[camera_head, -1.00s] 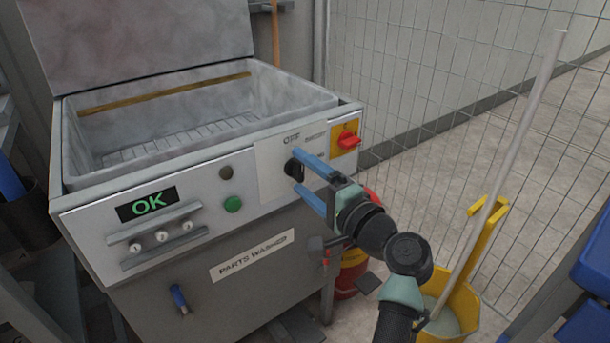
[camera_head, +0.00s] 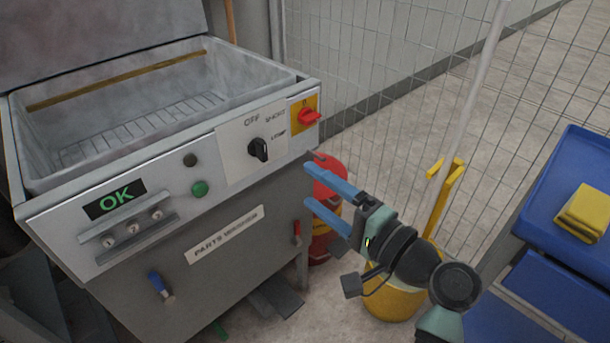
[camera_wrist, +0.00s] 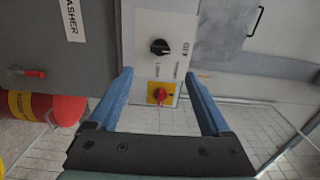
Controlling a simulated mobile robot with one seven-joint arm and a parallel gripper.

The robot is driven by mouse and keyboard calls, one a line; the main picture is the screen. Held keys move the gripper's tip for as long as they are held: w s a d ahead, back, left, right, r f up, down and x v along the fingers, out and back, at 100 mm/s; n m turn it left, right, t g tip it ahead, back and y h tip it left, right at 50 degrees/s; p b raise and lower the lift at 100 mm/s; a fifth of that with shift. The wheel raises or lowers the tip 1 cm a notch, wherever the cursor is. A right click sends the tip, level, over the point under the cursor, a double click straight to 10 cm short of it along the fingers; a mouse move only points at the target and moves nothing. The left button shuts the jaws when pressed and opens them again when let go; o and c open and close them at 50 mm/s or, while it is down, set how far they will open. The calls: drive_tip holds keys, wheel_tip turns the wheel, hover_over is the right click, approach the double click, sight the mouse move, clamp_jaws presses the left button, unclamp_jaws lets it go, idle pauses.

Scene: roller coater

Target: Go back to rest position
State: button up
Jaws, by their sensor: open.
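My gripper (camera_head: 308,185) has two blue fingers, spread apart and empty. In the head view it is right of the parts washer's front corner, below and right of the black selector knob (camera_head: 258,149), and apart from it. In the wrist view the fingers (camera_wrist: 160,85) frame the control plate, with the black knob (camera_wrist: 160,46) and the red switch (camera_wrist: 159,94) between them in the picture. The knob's pointer is turned toward the lower right in the head view. The grey parts washer (camera_head: 150,215) has its lid up and a display (camera_head: 115,199) reading OK.
A red cylinder (camera_head: 328,190) stands behind my gripper. A yellow mop bucket (camera_head: 392,300) with a pale handle is beside my arm. Blue bins (camera_head: 560,180), one with a yellow item (camera_head: 585,212), are at the right. A wire fence (camera_head: 390,70) runs behind.

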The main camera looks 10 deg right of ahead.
idle(0.5)
drive_tip(key=a+r+n+t+h, duration=0.2)
drive_tip(key=r+n+t+h, duration=0.15)
drive_tip(key=r, duration=0.75)
drive_tip(key=a+r+n+t+h, duration=0.2)
drive_tip(key=a+r+n+h, duration=0.15)
drive_tip(key=r, duration=0.75)
drive_tip(key=s+a+r+n+t+h, duration=0.15)
drive_tip(key=s+r+t, duration=0.25)
drive_tip(key=s+r, duration=0.45)
drive_tip(key=s+a+r+n+t+h, duration=0.15)
drive_tip(key=s+r+t, duration=0.25)
drive_tip(key=s+r, duration=0.45)
drive_tip(key=w+r+p, duration=0.3)
drive_tip(key=r+p, duration=3)
drive_tip(key=r, duration=0.1)
drive_tip(key=shift+w+d+n+g+h+p, duration=0.15)
drive_tip(key=shift+d+n+g+h+p, duration=0.15)
drive_tip(key=shift+d+g+p, duration=0.05)
drive_tip(key=shift+f, duration=0.1)
